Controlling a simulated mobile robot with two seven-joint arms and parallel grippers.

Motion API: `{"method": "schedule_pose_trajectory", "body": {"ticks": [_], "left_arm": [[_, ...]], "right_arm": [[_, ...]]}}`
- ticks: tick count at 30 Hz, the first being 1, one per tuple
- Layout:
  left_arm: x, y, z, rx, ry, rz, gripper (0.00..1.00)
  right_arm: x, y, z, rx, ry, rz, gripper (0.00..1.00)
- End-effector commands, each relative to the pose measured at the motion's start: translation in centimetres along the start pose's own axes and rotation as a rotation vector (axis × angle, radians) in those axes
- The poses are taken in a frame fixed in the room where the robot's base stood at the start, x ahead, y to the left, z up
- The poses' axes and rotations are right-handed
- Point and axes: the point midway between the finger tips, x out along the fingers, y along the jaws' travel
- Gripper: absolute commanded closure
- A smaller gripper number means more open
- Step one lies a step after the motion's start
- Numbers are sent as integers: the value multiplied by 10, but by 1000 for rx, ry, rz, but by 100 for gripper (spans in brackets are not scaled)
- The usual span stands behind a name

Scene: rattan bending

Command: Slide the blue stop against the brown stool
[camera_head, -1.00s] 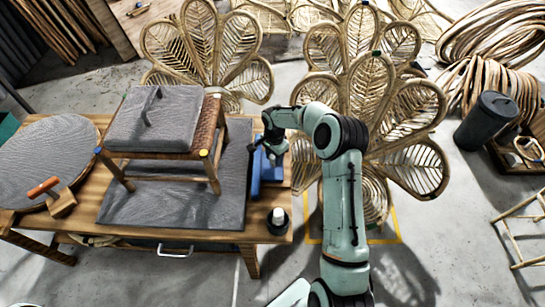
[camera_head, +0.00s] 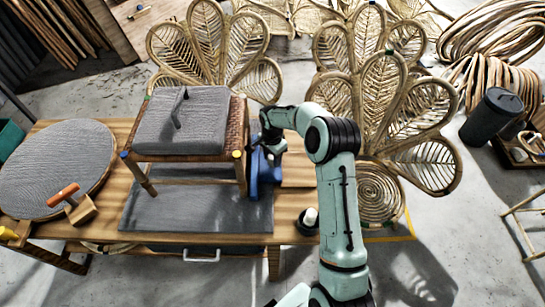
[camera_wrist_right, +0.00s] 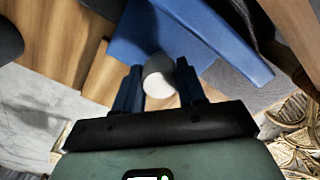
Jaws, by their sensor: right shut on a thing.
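The brown stool (camera_head: 239,140), with a grey woven seat, stands upright on the dark grey mat (camera_head: 195,212) on the wooden workbench. The blue stop (camera_head: 265,182) is close to the right of the stool's right-hand legs. A narrow gap shows at the front leg; contact farther back cannot be told. My right gripper (camera_head: 273,148) is over the stop. In the right wrist view, its fingers (camera_wrist_right: 158,88) are shut on a pale round knob (camera_wrist_right: 157,72) on the blue stop (camera_wrist_right: 215,35). My left gripper is out of view.
A round grey woven panel (camera_head: 58,165) and a mallet-like tool (camera_head: 75,205) are at the left of the bench. A dark pot with a white piece (camera_head: 310,217) stands at the right front corner. Large rattan panels (camera_head: 380,120) stand behind and right.

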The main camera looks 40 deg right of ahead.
Motion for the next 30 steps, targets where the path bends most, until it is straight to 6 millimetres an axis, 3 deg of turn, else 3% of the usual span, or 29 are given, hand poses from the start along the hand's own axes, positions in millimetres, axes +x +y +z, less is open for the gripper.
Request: {"method": "schedule_pose_trajectory", "body": {"ticks": [14,15,17,30], "left_arm": [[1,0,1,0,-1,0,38],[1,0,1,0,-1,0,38],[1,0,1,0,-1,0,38],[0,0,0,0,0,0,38]], "right_arm": [[-1,-2,1,-2,0,-5,100],[-1,-2,1,-2,0,-5,57],[-1,-2,1,-2,0,-4,37],[0,0,0,0,1,0,35]]}}
